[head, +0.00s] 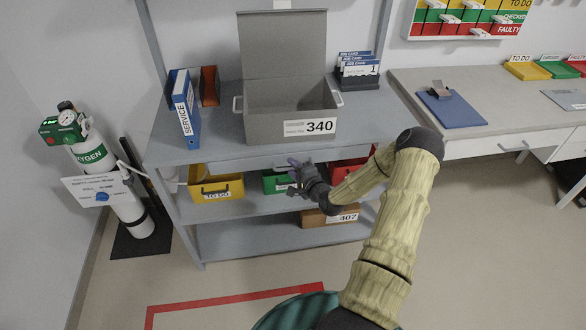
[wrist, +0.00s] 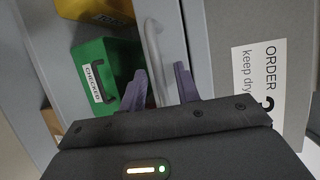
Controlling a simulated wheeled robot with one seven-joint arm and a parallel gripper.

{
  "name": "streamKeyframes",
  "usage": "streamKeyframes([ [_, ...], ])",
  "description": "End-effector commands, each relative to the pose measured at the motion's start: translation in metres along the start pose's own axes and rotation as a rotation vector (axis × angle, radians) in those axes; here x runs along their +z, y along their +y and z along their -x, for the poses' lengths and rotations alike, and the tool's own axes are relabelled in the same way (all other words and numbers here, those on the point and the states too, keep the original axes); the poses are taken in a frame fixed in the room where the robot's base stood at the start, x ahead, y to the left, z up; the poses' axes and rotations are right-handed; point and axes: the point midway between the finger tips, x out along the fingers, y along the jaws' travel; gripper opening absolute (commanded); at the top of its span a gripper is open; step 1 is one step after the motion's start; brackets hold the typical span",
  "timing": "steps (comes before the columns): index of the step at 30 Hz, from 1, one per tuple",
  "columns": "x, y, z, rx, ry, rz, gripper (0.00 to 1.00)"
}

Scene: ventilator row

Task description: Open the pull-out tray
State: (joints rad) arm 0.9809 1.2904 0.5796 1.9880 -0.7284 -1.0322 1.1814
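A pale bar handle (wrist: 152,48) shows in the wrist view at the front of the grey shelf unit, between the green bin and the shelf's upper edge. I take it for the pull-out tray's handle; the tray itself is not clearly seen. My gripper (wrist: 162,85) is open, with its two dark fingers apart. The near end of the handle lies between the fingers in the picture; I cannot tell whether they touch it. In the head view my gripper (head: 293,176) is in front of the unit, just below the top shelf, and hides the handle.
An open grey box (head: 262,127) labelled 340 stands on the top shelf. Below are a yellow bin (head: 216,186), a green bin (head: 272,183) and a red bin (head: 343,172). An oxygen cylinder (head: 117,197) stands left, a desk (head: 500,125) right. The floor in front is clear.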

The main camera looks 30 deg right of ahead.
Motion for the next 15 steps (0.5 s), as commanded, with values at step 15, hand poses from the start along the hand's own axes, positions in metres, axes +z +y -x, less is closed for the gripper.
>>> streamKeyframes([
  [15, -0.0001, -0.0002, -0.0051, 0.000, 0.000, 0.000, 0.00],
])
